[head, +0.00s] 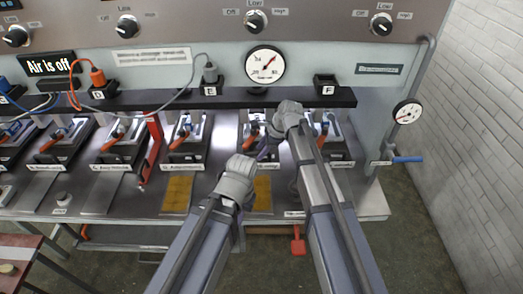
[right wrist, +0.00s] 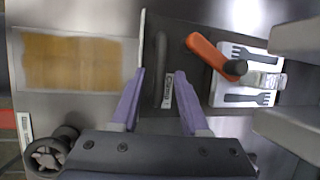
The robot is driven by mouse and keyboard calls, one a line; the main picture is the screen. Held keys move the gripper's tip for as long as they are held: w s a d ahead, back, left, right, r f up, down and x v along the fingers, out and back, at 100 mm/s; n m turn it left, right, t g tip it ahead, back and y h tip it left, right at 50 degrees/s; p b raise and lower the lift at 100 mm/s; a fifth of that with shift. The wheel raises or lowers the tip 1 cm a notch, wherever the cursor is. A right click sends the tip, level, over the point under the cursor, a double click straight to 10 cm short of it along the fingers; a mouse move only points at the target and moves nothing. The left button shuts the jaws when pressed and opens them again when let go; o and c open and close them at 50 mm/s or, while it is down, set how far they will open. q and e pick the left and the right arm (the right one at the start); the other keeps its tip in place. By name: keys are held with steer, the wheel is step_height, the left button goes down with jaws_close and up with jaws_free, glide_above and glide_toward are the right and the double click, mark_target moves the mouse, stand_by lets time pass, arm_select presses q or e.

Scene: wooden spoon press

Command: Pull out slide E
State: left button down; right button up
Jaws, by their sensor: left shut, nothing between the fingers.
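Slide E (head: 247,136) lies under the black shelf, between the slide below D and the one below F. My right arm partly covers it. In the right wrist view its dark handle bar (right wrist: 160,60) stands upright in the picture, with a small white label beside it. My right gripper (right wrist: 160,75) is open, its purple fingers apart on either side of the bar's lower end; contact cannot be told. In the head view it (head: 268,148) is at the slide's front. My left gripper (head: 238,235) is shut and empty, lower and nearer.
An orange lever (right wrist: 208,54) and a white plate with dark forks (right wrist: 245,75) are beside the bar. A tan panel (right wrist: 75,62) lies in front of the slide. The gauge (head: 265,66) stands above. A blue-handled valve (head: 405,159) is at right.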

jaws_close()
stand_by(1.2)
